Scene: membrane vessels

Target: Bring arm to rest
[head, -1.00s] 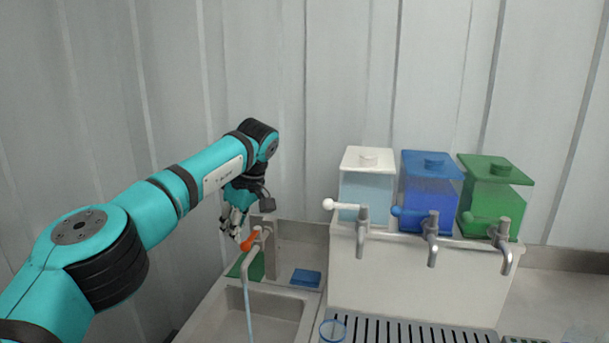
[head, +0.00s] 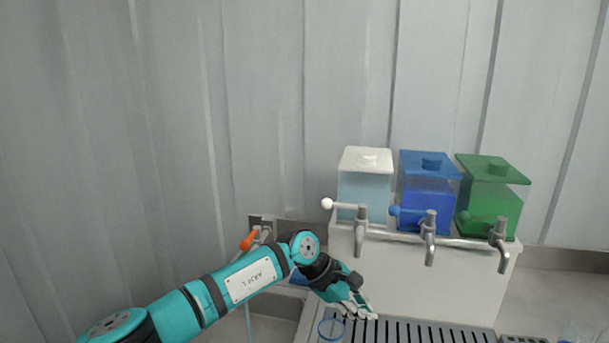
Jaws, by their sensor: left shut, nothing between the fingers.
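My left arm comes in low from the left in the head view, in front of the sink. My left gripper (head: 362,312) is shut and empty, pointing down and to the right. It is above the left end of the drip tray, close to a blue-rimmed vessel (head: 331,329); I cannot tell whether they touch. My right gripper is not in view.
White (head: 364,190), blue (head: 429,195) and green (head: 491,200) dispensers with metal taps stand on a white stand. The slotted drip tray (head: 430,332) lies below. A faucet with an orange lever (head: 250,240) stands behind my arm. The wall ahead is bare.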

